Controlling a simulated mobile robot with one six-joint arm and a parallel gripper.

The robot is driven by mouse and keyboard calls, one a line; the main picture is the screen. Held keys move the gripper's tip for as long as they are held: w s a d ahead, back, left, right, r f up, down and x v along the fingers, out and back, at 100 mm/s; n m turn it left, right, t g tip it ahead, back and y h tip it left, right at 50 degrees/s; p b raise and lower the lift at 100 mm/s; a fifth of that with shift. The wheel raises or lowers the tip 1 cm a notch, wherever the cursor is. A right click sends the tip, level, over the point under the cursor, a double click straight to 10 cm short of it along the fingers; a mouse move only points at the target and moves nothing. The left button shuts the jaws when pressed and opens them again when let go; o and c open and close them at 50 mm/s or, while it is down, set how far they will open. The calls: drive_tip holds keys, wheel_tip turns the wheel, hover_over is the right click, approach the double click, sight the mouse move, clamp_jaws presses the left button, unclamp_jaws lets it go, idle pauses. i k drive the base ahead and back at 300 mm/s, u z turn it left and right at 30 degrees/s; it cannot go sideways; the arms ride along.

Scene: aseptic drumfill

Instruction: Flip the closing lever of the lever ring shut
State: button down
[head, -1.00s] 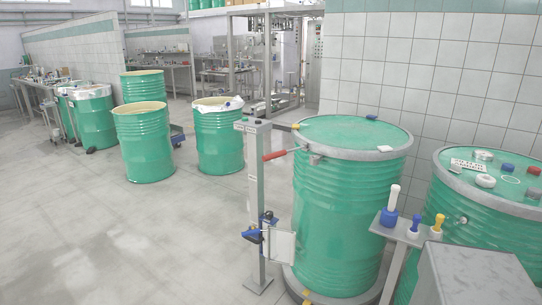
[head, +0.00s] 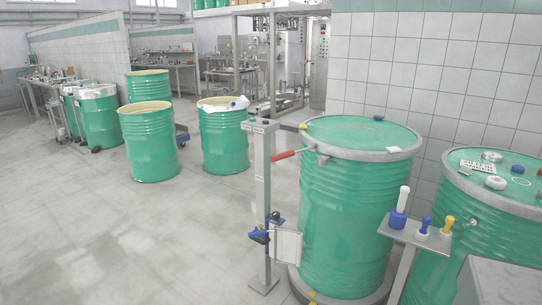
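The closed green drum (head: 345,210) stands right of centre, with a flat green lid (head: 350,130). A grey lever ring (head: 385,156) runs around its top rim. The closing lever (head: 285,154) has a red grip and sticks out to the left from the ring's front left side, away from the drum wall. Its grey hinge end (head: 322,159) sits at the ring. The lever stands open. My gripper is not in view.
A grey post (head: 262,200) with a blue clamp (head: 268,230) stands close left of the drum, beside the lever. A small shelf (head: 412,232) with blue and yellow tools stands front right. Another drum (head: 470,235) is at right.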

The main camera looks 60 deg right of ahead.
sight(283, 155)
drive_tip(key=i, duration=1)
